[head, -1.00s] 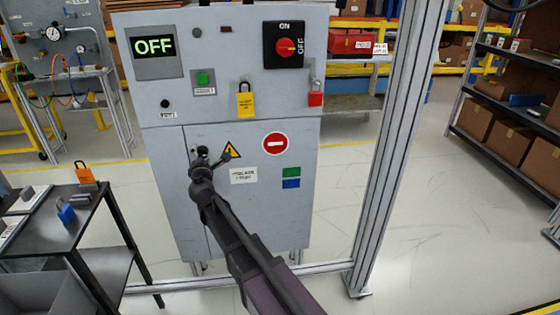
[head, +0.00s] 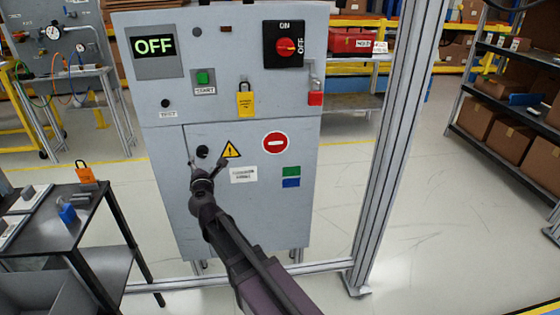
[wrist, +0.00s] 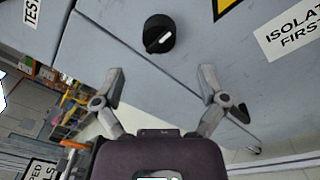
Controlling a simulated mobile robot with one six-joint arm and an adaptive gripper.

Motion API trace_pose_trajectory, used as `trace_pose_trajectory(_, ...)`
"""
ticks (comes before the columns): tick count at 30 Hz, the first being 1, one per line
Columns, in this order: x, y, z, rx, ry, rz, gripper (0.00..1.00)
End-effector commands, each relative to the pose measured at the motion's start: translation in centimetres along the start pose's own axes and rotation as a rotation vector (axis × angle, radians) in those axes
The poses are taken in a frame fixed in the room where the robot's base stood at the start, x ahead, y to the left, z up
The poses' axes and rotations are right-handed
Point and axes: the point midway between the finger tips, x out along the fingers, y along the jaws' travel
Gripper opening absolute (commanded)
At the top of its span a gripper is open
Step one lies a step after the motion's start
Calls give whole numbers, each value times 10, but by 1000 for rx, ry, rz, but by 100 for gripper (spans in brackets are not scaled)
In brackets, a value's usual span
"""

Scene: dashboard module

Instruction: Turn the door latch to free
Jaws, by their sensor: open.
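The door latch is a round black knob (head: 202,151) on the upper left of the grey cabinet door (head: 215,215). In the wrist view the latch (wrist: 159,34) carries a short white pointer mark, which lies slanted in that picture. My gripper (head: 207,165) is open and empty just below the latch in the head view. In the wrist view my gripper (wrist: 162,72) has its two fingers spread wide, with the latch beyond the gap between the tips. The fingers appear apart from the knob.
A metal post (head: 390,150) stands right, a dark table (head: 60,225) left.

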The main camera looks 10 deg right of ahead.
Motion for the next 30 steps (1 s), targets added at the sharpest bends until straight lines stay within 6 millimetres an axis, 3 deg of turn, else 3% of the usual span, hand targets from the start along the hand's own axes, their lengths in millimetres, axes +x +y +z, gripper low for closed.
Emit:
trace_pose_trajectory(15,-76,-1,1,1,1,1,92)
trace_pose_trajectory(30,-70,-26,64,249,-81,-187,92)
